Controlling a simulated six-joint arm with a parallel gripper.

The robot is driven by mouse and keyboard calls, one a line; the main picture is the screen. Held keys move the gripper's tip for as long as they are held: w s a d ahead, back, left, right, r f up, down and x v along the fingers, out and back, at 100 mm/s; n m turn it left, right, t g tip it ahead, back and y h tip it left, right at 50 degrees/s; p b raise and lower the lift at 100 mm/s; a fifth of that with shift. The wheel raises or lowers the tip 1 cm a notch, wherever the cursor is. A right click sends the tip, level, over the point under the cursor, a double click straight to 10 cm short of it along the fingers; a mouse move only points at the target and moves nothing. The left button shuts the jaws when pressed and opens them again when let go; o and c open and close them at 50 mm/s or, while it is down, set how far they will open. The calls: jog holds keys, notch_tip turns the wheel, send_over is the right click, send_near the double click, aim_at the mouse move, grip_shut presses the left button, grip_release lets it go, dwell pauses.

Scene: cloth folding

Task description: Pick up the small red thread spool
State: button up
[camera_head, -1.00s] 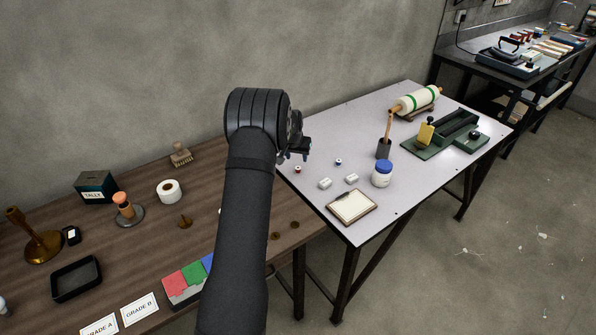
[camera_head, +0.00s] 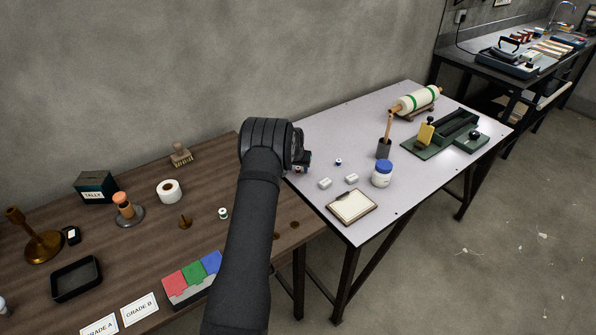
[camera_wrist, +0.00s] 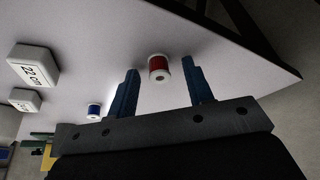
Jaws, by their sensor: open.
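The small red thread spool (camera_wrist: 157,66) has white ends and lies on the pale table top in the wrist view. My gripper (camera_wrist: 160,80) is open, with one blue finger on each side of the spool. Neither finger visibly touches it; a wider gap shows on the right. In the head view my gripper (camera_head: 301,168) is low over the near left part of the white table, and the spool is mostly hidden by it.
A blue spool (camera_head: 338,162) and two white labelled blocks (camera_head: 325,183) lie nearby on the white table (camera_head: 330,120). A brown table (camera_head: 150,235) adjoins at the left.

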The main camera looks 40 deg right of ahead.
grip_shut()
dwell(0.3)
